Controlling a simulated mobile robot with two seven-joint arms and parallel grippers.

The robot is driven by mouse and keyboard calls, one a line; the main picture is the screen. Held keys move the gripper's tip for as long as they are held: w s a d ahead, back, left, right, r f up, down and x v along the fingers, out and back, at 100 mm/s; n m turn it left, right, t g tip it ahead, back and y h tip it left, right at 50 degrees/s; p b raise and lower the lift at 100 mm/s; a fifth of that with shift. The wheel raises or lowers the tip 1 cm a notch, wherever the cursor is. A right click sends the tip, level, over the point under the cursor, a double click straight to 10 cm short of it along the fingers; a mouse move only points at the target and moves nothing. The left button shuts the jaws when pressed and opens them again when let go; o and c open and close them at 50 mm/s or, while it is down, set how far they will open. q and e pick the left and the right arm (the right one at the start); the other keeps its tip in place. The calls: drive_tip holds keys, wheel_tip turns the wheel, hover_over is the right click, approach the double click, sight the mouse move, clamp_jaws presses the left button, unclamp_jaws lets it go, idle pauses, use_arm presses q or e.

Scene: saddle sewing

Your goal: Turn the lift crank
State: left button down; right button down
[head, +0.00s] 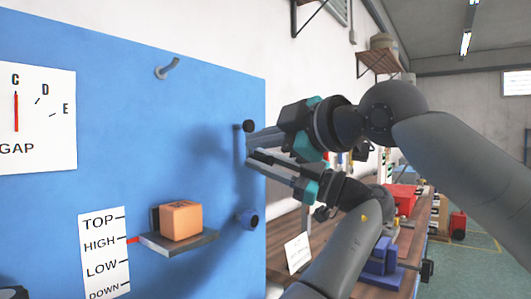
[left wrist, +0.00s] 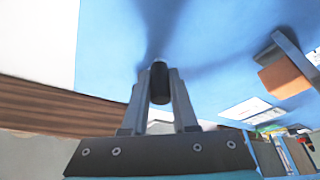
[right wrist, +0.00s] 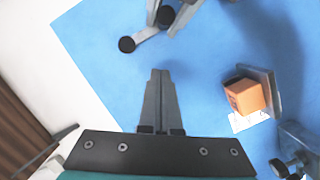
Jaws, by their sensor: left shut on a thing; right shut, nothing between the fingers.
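The lift crank has a grey arm with a dark round end (head: 249,126) on the blue panel. In the right wrist view this round end (right wrist: 127,44) shows, with a dark handle (right wrist: 165,15) at the arm's other end. I cannot tell which end is the pivot. My left gripper (head: 252,158) is shut on the handle; in the left wrist view the black handle (left wrist: 158,82) stands between its fingers. My right gripper (head: 250,142) is shut and empty, just above the left one in the head view; its closed fingers (right wrist: 160,75) point at the panel.
An orange box (head: 181,220) sits on a small lift shelf (head: 180,245), whose red pointer is beside HIGH on the level card (head: 104,254). A cluttered workbench (head: 425,235) stands behind my arms.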

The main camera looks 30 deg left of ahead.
use_arm(q)
drive_tip(key=shift+r, duration=0.3)
use_arm(e)
drive_tip(key=shift+w+a+f, duration=0.2)
drive_tip(key=shift+w+f, duration=0.2)
drive_tip(key=shift+w, duration=0.3)
drive_tip(key=shift+w+a+f, duration=0.25)
drive_tip(key=shift+w+f, duration=0.15)
drive_tip(key=shift+w, duration=0.25)
drive_tip(key=shift+w+a+f, duration=0.2)
drive_tip(key=shift+w+f, duration=0.2)
drive_tip(key=shift+w, duration=0.3)
